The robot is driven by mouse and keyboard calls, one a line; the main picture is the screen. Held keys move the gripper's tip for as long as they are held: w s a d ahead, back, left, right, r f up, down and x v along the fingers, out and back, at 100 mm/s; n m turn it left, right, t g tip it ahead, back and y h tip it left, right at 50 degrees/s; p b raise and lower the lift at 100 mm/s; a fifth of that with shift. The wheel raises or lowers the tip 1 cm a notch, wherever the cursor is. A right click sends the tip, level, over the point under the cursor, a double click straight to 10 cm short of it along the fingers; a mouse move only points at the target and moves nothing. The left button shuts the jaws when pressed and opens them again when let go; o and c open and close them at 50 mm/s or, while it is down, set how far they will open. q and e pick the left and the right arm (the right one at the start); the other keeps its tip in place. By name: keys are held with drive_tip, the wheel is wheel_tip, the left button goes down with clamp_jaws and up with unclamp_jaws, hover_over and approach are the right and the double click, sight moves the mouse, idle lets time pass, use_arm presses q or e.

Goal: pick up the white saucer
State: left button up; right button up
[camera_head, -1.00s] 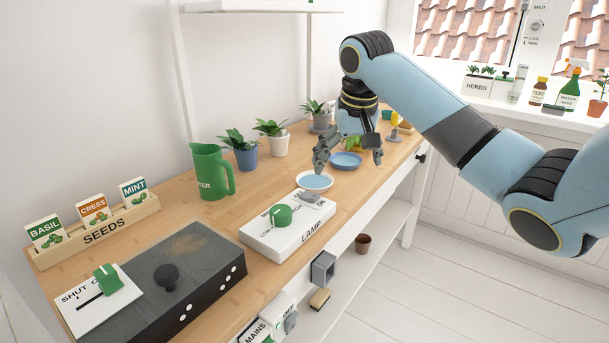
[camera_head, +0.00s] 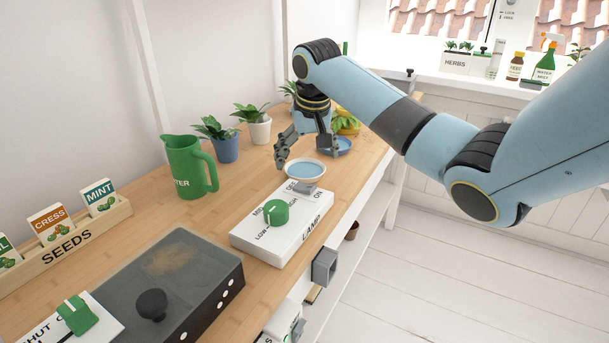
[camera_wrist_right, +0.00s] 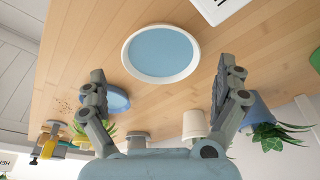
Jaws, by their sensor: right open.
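The white saucer (camera_head: 306,178) sits on the wooden desk just behind the lamp box, with a pale blue inside. In the right wrist view the saucer (camera_wrist_right: 161,79) lies whole and unobstructed ahead of the fingertips, centred between the two finger lines. My right gripper (camera_head: 307,155) is open and empty, above the far side of the saucer, with one finger to each side. The right gripper (camera_wrist_right: 160,72) also shows in the right wrist view, apart from the saucer. My left gripper is out of view.
A blue dish (camera_head: 343,150) stands close behind the saucer. The white lamp box (camera_head: 270,240) with a green knob is in front. A green jug (camera_head: 186,168) and potted plants (camera_head: 226,148) line the wall side. The desk's front edge is near on the right.

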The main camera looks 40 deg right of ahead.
sight(305, 171)
drive_tip(key=x, duration=0.3)
drive_tip(key=shift+w+f+b, duration=0.1)
drive_tip(key=shift+b, duration=0.25)
drive_tip(key=c, duration=0.3)
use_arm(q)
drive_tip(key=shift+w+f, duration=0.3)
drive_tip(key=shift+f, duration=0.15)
use_arm(e)
drive_tip(key=c, duration=0.7)
